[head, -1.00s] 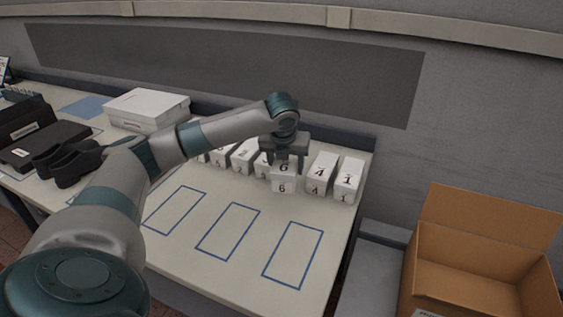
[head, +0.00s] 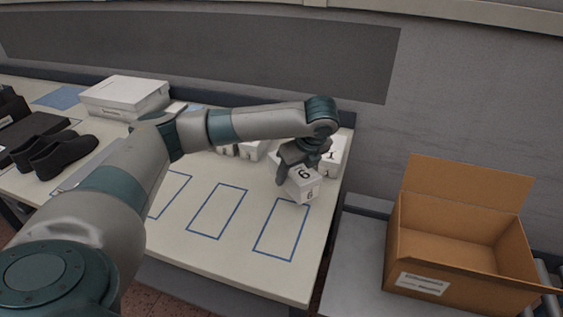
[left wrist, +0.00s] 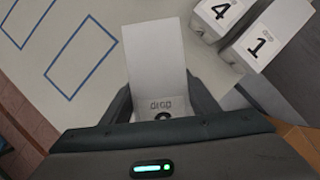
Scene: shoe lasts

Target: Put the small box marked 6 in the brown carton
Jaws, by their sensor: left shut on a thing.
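The small white box marked 6 (head: 305,186) is held by my left gripper (head: 298,168) above the right part of the table, near its right edge. It is tilted in the head view. In the left wrist view the same box (left wrist: 157,62) sits between the fingers of my left gripper (left wrist: 162,100), its number partly hidden. The brown carton (head: 440,262) stands open to the right, beyond the table edge, and looks empty inside. My right gripper is not in view.
Boxes marked 4 (left wrist: 218,14) and 1 (left wrist: 262,42) stand by the held box. Blue outlines mark the bare tabletop (head: 185,255). Black shoes (head: 52,152) and a white shoebox (head: 124,96) are at left. A grey surface (head: 350,260) lies between table and carton.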

